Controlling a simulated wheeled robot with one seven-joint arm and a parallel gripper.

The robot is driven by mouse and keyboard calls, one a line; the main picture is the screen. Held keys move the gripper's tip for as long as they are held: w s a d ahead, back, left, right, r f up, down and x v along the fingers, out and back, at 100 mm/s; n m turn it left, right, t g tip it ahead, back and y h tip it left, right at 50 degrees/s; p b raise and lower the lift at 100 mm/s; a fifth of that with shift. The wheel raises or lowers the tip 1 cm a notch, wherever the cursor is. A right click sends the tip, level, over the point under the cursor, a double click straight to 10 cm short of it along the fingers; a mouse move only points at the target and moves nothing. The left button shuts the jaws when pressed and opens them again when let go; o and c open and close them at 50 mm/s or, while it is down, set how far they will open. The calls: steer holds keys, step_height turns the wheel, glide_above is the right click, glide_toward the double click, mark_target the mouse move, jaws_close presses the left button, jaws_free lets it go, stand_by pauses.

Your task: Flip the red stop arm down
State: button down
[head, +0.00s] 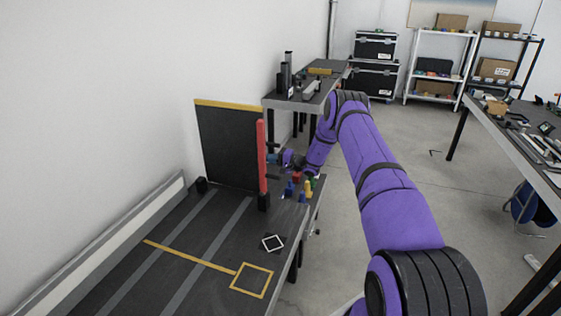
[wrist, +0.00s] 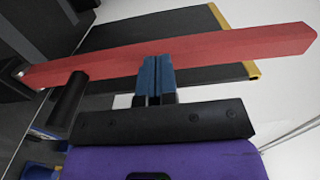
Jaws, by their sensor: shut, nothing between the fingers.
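The red stop arm (head: 262,155) stands upright on a small black base (head: 264,201) at the table's far end. In the wrist view the red stop arm (wrist: 225,47) spans nearly the full width. My gripper (head: 273,159) is just right of the stop arm, about midway up. In the wrist view my gripper (wrist: 157,62) has its blue fingertips together, in front of the red bar and overlapping its lower edge. They hold nothing. I cannot tell whether they touch it. A black peg (wrist: 67,99) sits near the bar's left end.
A black panel (head: 228,147) with a yellow top edge stands behind the stop arm. Small coloured pieces (head: 297,188) sit to its right. The dark table (head: 195,235) bears a yellow line, a yellow square (head: 251,281) and a black-and-white tile (head: 273,243). The space left of the arm is clear.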

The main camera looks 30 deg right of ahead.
steer(key=shift+w+a, duration=0.3)
steer(key=shift+w, duration=0.1)
